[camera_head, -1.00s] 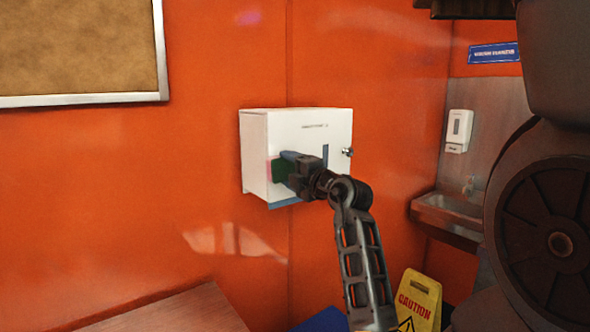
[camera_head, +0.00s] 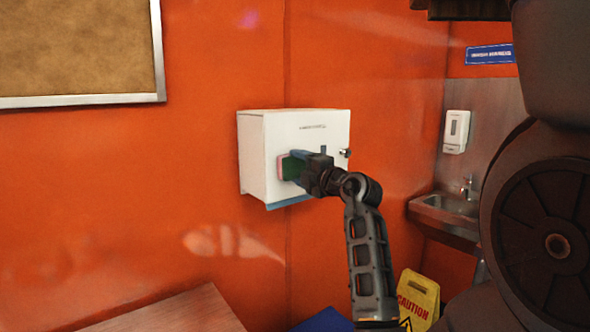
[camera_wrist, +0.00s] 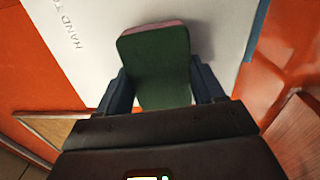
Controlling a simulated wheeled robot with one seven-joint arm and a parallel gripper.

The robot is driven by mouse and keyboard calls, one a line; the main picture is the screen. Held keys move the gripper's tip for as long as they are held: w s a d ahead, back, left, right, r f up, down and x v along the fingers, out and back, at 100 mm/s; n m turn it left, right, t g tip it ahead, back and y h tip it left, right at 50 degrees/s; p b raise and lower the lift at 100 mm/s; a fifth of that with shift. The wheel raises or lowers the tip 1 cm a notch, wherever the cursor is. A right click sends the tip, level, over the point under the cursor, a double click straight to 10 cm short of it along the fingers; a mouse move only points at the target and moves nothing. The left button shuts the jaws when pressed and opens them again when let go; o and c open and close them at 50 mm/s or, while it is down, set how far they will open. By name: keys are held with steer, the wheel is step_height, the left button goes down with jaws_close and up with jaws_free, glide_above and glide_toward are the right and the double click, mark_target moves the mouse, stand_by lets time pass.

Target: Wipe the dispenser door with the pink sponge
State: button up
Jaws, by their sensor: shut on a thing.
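The white dispenser (camera_head: 312,129) hangs on the orange wall in the middle of the head view. Its door, with dark lettering, faces my arm and also fills much of the wrist view (camera_wrist: 93,35). My gripper (camera_head: 297,167) is shut on the sponge. The sponge's green side (camera_wrist: 157,65) faces the wrist camera, and its pink layer shows along the far edge (camera_wrist: 150,26). In the head view, the pink layer (camera_head: 280,168) faces the door's left-middle part. The sponge is at or very close to the door; I cannot tell if it touches. My gripper hides part of the door.
A small knob (camera_head: 345,153) sits on the door's right side. A cork board (camera_head: 75,50) hangs at upper left. A wooden surface (camera_head: 170,312) is below. A yellow caution sign (camera_head: 417,300), a sink (camera_head: 445,215) and a soap dispenser (camera_head: 456,132) are to the right.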

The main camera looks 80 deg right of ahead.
mark_target(285, 169)
steer(key=shift+s+d, duration=1.9)
steer(key=shift+d, duration=0.35)
steer(key=shift+w+a, duration=2.45)
steer(key=shift+a, duration=0.3)
steer(key=shift+w+a, duration=0.85)
steer(key=shift+a, duration=0.35)
steer(key=shift+s, duration=0.1)
steer(key=shift+v, duration=3)
steer(key=shift+s+r, duration=0.1)
steer(key=shift+v, duration=1.4)
steer(key=shift+r, duration=0.15)
